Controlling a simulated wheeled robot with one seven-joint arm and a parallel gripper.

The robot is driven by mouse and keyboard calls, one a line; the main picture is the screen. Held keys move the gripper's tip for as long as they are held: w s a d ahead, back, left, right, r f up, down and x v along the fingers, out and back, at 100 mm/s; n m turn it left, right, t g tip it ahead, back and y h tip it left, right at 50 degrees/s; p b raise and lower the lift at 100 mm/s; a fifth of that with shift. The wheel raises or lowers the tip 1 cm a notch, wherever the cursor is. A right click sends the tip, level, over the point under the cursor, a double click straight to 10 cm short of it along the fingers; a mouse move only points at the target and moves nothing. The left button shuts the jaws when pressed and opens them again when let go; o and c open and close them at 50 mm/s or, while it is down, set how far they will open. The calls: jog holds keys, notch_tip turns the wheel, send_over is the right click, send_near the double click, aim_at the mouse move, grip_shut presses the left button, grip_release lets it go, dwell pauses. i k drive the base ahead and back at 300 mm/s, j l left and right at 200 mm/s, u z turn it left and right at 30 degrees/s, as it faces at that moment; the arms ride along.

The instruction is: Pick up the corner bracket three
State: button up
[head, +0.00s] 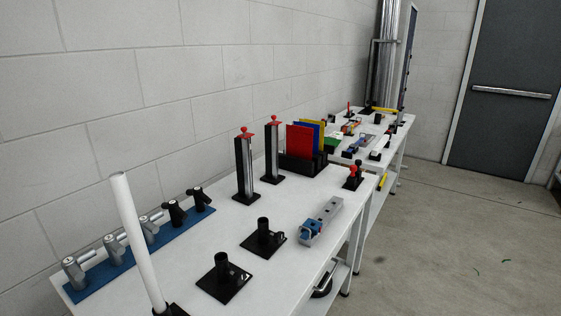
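I cannot make out for certain which thing is corner bracket three. The blue strip (97,283) at the left of the near white table holds a row of grey and black angled fittings, such as a grey one (76,272) and a black one (200,199). A grey metal piece with a blue part (320,222) lies near the table's right edge. Small parts on the far table are too small to name. My gripper is not in view.
The near table (278,204) also bears two black stands with round posts (223,278) (263,237), two tall red-topped posts (244,164) (273,152), a rack (303,163) of coloured sheets and a leaning white tube (137,240). Open floor (450,240) lies to the right.

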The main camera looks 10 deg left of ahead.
aim_at(156, 229)
jog(key=u, duration=1.15)
